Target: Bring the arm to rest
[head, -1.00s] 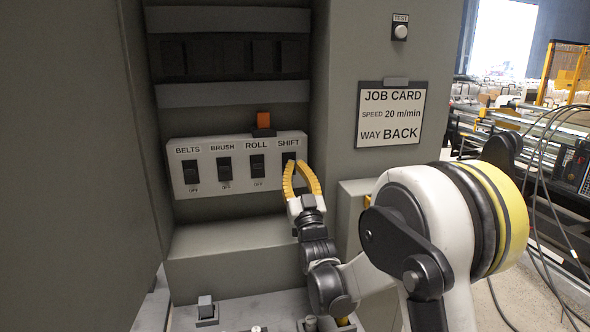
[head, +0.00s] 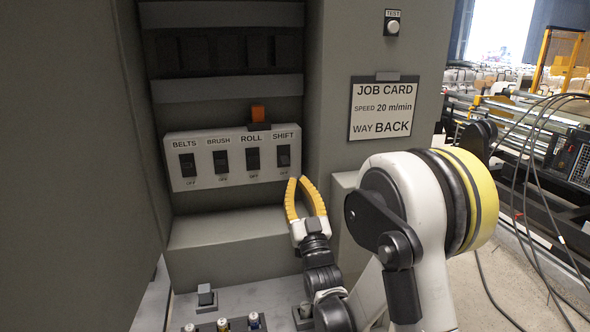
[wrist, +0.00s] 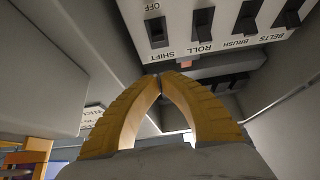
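My gripper (head: 298,179) has two curved yellow fingers whose tips come together with nothing between them. It is just below and in front of the SHIFT switch (head: 284,156), apart from the panel as far as I can tell. The pale switch panel (head: 235,160) carries black switches marked BELTS (head: 187,165), BRUSH (head: 220,161), ROLL (head: 252,158) and SHIFT, with OFF marked below them. In the wrist view the fingertips (wrist: 160,76) nearly touch, and the SHIFT switch (wrist: 156,31) shows beyond them.
An orange piece (head: 257,113) stands above the panel. A grey ledge (head: 225,229) lies below the panel; small controls (head: 222,324) sit lower on the console.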

